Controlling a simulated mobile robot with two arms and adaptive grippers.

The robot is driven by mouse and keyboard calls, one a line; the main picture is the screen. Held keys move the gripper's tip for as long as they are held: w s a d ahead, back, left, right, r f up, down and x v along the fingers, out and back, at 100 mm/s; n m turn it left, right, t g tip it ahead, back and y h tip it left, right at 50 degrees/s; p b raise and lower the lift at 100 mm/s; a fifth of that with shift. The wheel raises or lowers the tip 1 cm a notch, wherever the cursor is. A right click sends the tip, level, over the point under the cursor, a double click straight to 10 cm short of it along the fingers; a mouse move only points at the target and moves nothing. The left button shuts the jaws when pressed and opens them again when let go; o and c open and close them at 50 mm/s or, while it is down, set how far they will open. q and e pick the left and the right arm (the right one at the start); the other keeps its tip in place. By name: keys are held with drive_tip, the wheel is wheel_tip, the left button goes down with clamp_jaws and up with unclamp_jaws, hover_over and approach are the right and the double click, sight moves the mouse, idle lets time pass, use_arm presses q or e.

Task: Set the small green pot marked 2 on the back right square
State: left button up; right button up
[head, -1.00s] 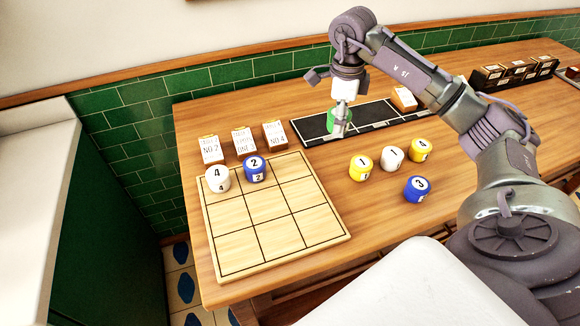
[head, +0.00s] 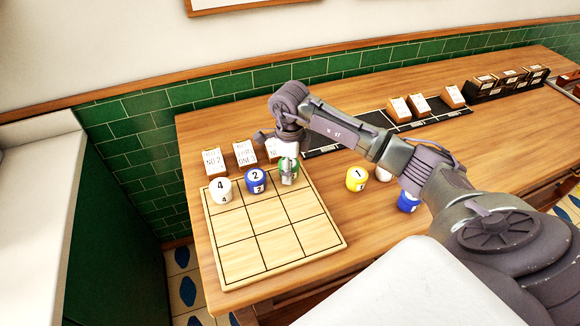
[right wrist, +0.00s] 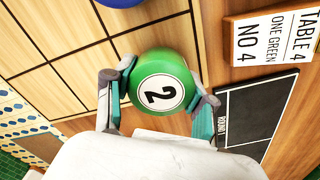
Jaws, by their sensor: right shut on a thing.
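The small green pot marked 2 (head: 288,166) is between the fingers of my right gripper (head: 288,180), over the back right square of the wooden board (head: 262,243). In the right wrist view the green pot (right wrist: 163,82) shows its white disc with a 2, and both fingers of my right gripper (right wrist: 158,108) close on its sides. I cannot tell whether the pot touches the board. A white pot marked 4 (head: 221,190) stands on the back left square. A blue pot marked 2 (head: 256,180) stands on the back middle square. My left gripper is not in view.
Order cards (head: 245,153) stand just behind the board. A yellow pot marked 1 (head: 356,179) and a blue pot (head: 408,202) stand to the right, partly near my arm. A black strip (head: 322,143) lies at the back. The board's middle and front rows are clear.

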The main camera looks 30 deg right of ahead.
drive_tip(key=shift+f, duration=0.4)
drive_tip(key=shift+f, duration=0.1)
drive_tip(key=shift+f, duration=0.15)
drive_tip(key=o, duration=1.3)
drive_tip(key=shift+c, duration=0.2)
